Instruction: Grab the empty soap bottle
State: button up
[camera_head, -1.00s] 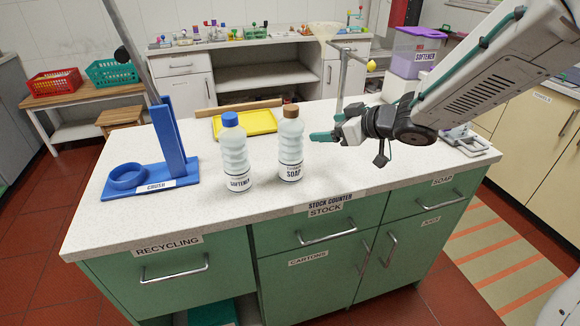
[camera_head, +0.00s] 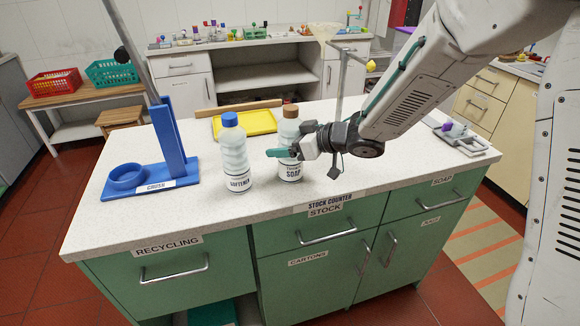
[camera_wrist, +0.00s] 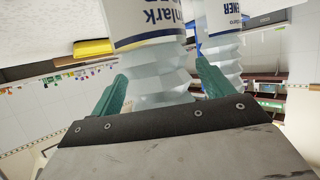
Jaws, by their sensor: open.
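The soap bottle (camera_head: 289,130) is pale, ribbed and brown-capped, with a SOAP label. It stands upright on the counter (camera_head: 340,190); I cannot tell if it is empty. My gripper (camera_head: 283,153) is open at the bottle's middle and hides part of it in the head view. In the wrist view, which is upside down, the soap bottle (camera_wrist: 160,85) is between the two teal fingers of my gripper (camera_wrist: 160,71), and I see no firm grip on it. The blue-capped softener bottle (camera_head: 235,155) stands just left of it and appears behind the right finger in the wrist view (camera_wrist: 225,50).
A blue crusher stand (camera_head: 170,150) with a ring is on the left of the counter. A yellow tray (camera_head: 250,123) lies behind the bottles. A thin metal post (camera_head: 342,85) rises behind my gripper. The counter's front strip is clear.

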jog(key=shift+c, duration=0.3)
jog(key=c, duration=1.2)
jog(key=shift+c, duration=0.2)
jog(key=shift+r, duration=0.1)
